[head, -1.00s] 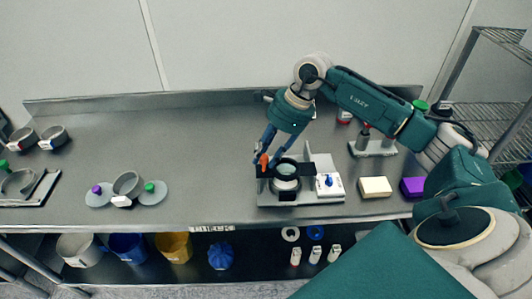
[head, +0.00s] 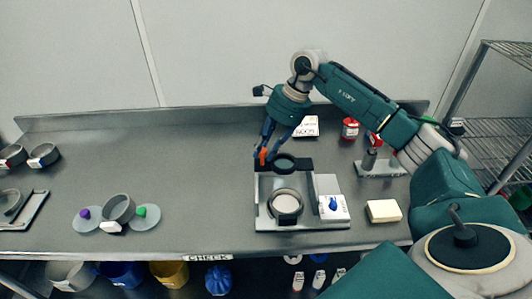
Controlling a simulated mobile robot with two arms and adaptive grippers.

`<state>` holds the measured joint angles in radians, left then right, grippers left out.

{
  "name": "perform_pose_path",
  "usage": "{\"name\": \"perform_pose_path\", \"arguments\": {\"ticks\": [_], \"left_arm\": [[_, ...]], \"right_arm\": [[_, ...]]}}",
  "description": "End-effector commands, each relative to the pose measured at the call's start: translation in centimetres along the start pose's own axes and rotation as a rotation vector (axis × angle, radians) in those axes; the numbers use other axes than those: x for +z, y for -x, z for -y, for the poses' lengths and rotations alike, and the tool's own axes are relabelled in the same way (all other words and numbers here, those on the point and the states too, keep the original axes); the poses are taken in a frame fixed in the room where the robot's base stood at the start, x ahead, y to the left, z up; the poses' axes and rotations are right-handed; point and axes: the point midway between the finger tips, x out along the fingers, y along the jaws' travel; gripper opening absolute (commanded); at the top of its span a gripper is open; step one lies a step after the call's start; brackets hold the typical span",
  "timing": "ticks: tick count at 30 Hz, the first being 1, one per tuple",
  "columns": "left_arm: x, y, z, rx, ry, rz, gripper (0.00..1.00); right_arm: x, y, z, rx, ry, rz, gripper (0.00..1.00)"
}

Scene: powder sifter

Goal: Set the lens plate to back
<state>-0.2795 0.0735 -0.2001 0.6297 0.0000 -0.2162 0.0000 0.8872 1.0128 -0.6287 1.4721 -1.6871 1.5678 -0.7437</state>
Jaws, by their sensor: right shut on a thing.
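The lens plate (head: 284,164) is a black plate with a round ring, at the back end of a light fixture (head: 262,215) on the bench. Behind the ring lies the bench; in front of it, a round dish with pale content (head: 286,203) stands uncovered in the fixture. My right gripper (head: 262,157) points down at the plate's left end and is shut on it. Orange shows at the fingertips, and the exact contact is too small to see. My left gripper is not in view.
A blue-knobbed white block (head: 334,207) sits at the fixture's right. A cream block (head: 383,211) lies farther right. A stand (head: 380,168) and a red-and-white jar (head: 350,128) are behind it. A grey ring between pale discs (head: 118,208) is at left. The bench's left middle is clear.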

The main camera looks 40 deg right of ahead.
Motion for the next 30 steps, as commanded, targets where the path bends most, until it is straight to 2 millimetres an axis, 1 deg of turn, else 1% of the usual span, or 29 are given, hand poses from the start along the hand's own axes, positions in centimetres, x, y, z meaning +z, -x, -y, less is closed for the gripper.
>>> {"name": "perform_pose_path", "arguments": {"ticks": [1, 5, 6, 8, 14, 17, 20, 23, 30], "left_arm": [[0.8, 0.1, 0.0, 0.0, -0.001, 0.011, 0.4], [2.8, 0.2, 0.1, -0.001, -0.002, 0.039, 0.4], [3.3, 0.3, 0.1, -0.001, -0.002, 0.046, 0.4], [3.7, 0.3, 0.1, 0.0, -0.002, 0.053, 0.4], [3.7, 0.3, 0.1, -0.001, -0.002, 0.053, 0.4], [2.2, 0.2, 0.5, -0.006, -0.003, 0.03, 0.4], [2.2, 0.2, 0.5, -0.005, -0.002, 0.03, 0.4], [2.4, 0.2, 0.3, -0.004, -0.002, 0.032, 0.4], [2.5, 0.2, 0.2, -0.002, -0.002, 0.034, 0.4]], "right_arm": [[0.4, 0.4, 0.1, -0.007, 0.004, 0.011, 0.0], [0.5, 0.5, 0.1, -0.007, 0.004, 0.012, 0.0], [0.5, 0.5, 0.1, -0.007, 0.004, 0.012, 0.28], [0.5, 0.5, 0.1, -0.006, 0.003, 0.012, 0.4], [0.3, 0.3, 0.0, -0.003, 0.002, 0.007, 0.4], [0.2, 0.4, 0.0, -0.002, 0.002, 0.005, 0.4], [0.2, 1.0, 0.0, -0.003, 0.002, 0.004, 0.4], [0.2, 2.5, 0.1, -0.006, 0.002, 0.005, 0.4], [0.3, 7.7, 0.1, -0.007, 0.003, 0.008, 0.4]]}}
